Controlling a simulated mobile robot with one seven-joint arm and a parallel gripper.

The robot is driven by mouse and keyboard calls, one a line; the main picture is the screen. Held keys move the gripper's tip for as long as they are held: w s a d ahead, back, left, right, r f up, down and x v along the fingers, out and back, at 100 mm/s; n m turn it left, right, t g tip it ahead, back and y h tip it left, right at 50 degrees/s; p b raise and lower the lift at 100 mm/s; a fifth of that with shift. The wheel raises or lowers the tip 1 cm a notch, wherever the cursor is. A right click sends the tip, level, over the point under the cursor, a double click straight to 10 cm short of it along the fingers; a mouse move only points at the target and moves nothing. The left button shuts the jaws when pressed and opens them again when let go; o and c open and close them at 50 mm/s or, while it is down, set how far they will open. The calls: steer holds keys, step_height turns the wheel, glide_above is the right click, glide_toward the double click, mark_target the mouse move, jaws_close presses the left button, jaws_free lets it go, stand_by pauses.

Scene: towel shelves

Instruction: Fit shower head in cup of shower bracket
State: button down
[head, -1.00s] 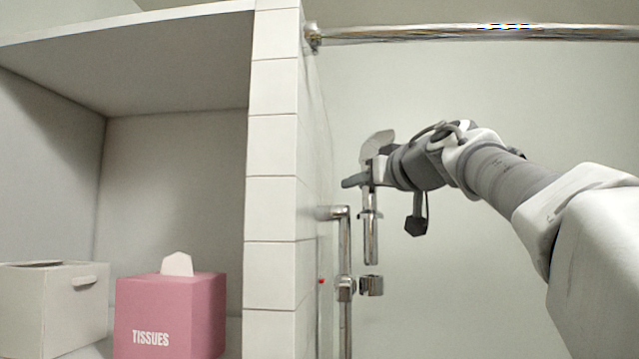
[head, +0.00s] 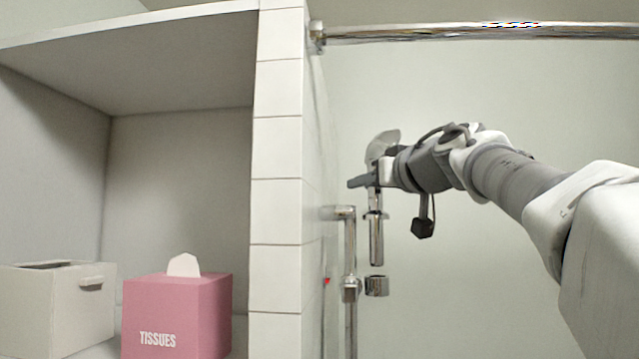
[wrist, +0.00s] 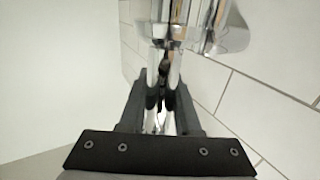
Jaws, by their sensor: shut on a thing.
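The chrome shower head hangs upright from my gripper, with its handle (head: 376,240) pointing down and its pale head (head: 383,144) at the top. My gripper (head: 366,181) is shut on the shower head. The cup of the shower bracket (head: 377,286) is a short chrome ring on the vertical rail (head: 350,325). The handle's lower end is a little above the cup, roughly in line with it and apart from it. In the wrist view, the chrome handle (wrist: 162,70) runs between my fingers (wrist: 165,105). The cup is not clearly made out there.
A tiled wall edge (head: 277,180) stands left of the rail. A shelf (head: 130,65) holds a pink tissue box (head: 178,315) and a pale bin (head: 58,310). A chrome curtain rod (head: 480,32) runs above my arm. The wall right of the cup is clear.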

mark_target(375, 215)
steer(key=shift+f+b, duration=0.75)
steer(key=shift+f, duration=0.95)
steer(key=shift+r, duration=0.15)
steer(key=shift+r+p, duration=0.9)
steer(key=shift+r, duration=0.4)
steer(key=shift+f+b, duration=0.75)
steer(key=shift+f, duration=0.7)
stand_by(0.3)
steer(key=c, duration=0.5)
jaws_free()
steer(key=shift+d, duration=0.15)
steer(key=shift+c, duration=0.2)
steer(key=shift+f, duration=0.1)
